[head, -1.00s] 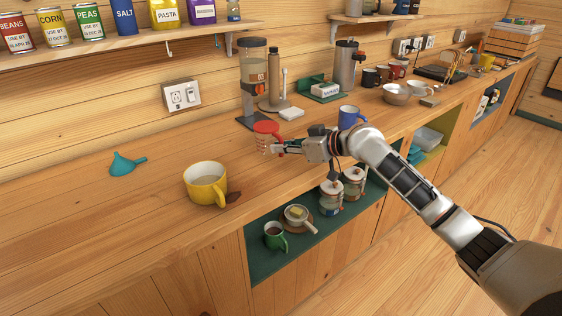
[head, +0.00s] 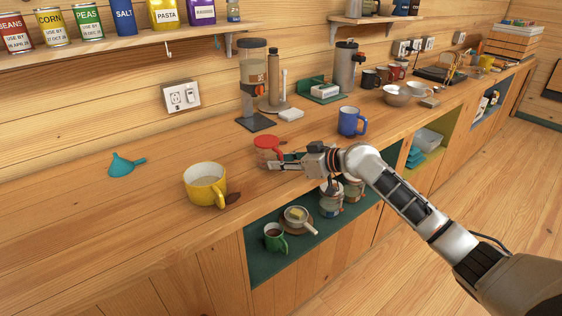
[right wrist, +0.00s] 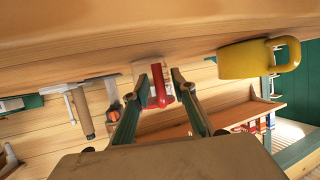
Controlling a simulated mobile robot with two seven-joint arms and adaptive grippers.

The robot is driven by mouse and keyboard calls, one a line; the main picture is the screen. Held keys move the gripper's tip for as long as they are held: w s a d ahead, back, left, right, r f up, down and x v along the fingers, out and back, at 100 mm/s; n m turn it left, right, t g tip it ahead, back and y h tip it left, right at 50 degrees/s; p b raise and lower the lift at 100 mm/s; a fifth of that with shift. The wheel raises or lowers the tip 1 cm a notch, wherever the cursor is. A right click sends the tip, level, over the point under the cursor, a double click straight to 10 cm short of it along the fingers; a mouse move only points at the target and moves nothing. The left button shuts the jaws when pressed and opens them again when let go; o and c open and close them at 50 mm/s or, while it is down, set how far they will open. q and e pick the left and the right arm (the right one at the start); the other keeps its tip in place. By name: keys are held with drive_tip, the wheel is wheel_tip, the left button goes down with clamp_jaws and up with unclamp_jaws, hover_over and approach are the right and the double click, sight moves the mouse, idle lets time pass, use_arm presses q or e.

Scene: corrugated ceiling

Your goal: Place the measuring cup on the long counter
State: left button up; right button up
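The measuring cup (head: 266,152), clear with a red rim and handle, stands upright on the long counter (head: 120,222), near its front edge. In the right wrist view, its red handle (right wrist: 159,88) lies between the two fingers of my right gripper (head: 277,160). The fingers are spread, with a gap visible on each side of the handle. The same gripper shows in the right wrist view (right wrist: 159,78). My left gripper is in neither view.
A yellow mug (head: 205,183) stands left of the cup and a blue mug (head: 350,121) to its right. A dispenser (head: 252,80) stands behind. A teal funnel (head: 124,165) lies further left. An open shelf (head: 262,268) below holds a green mug and jars. The counter's left is mostly clear.

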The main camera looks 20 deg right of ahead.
drive_tip(key=shift+r, duration=0.1)
drive_tip(key=shift+d+r, duration=0.1)
drive_tip(key=shift+r, duration=0.05)
drive_tip(key=v, duration=1.1)
drive_tip(key=shift+s+d+r, duration=0.15)
drive_tip(key=shift+s+r, duration=0.05)
drive_tip(key=shift+s, duration=0.1)
